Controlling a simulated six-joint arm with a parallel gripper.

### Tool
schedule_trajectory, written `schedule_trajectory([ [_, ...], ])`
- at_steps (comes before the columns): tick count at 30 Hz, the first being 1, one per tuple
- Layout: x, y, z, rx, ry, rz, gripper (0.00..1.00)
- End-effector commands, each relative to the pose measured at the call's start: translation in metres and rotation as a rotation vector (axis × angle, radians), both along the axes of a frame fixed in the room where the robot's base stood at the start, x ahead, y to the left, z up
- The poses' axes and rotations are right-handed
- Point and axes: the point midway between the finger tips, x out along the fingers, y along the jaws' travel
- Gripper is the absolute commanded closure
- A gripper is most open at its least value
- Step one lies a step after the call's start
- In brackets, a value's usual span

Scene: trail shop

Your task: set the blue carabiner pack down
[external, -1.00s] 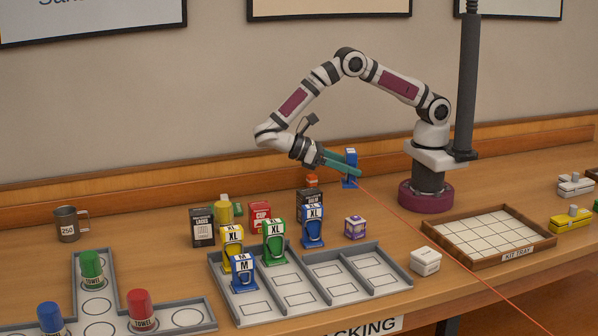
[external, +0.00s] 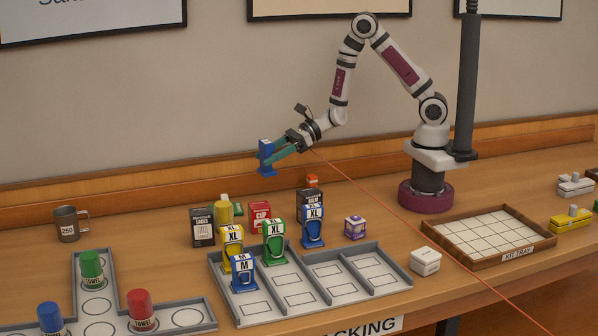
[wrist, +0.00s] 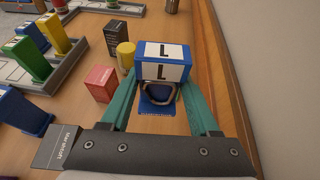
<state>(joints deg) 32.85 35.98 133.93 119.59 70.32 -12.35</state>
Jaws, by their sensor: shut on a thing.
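The blue carabiner pack (external: 266,157), marked L, is held between the teal fingers of my gripper (external: 284,153). In the wrist view the pack (wrist: 163,63) shows its L labels and a metal carabiner, with a finger on each side of it. The pack is upright in the air above the back of the counter. Other carabiner packs stand in and by the grey sectioned tray (external: 335,293): a blue M (external: 243,275), a yellow XL (external: 231,240), a green XL (external: 273,243) and a blue XL (external: 312,228).
A dark laces box (external: 202,228), a yellow cylinder (external: 224,212) and a red box (external: 259,217) stand behind the tray. A metal mug (external: 68,223) is at the left. The kit tray (external: 440,230) at the right looks empty. Open counter lies between mug and laces box.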

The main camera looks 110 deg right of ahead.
Motion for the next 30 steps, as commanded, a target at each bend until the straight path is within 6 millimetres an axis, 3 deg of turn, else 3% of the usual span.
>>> schedule_trajectory([
  [4,-0.002,-0.016,-0.02,0.004,0.002,-0.085,1.0],
  [15,-0.002,-0.017,-0.098,0.001,-0.002,-0.088,1.0],
  [27,-0.002,-0.016,-0.107,0.0,-0.005,-0.086,1.0],
  [28,-0.002,-0.016,-0.107,0.0,-0.005,-0.086,0.32],
  [30,-0.002,-0.016,-0.107,0.0,-0.005,-0.086,0.2],
])
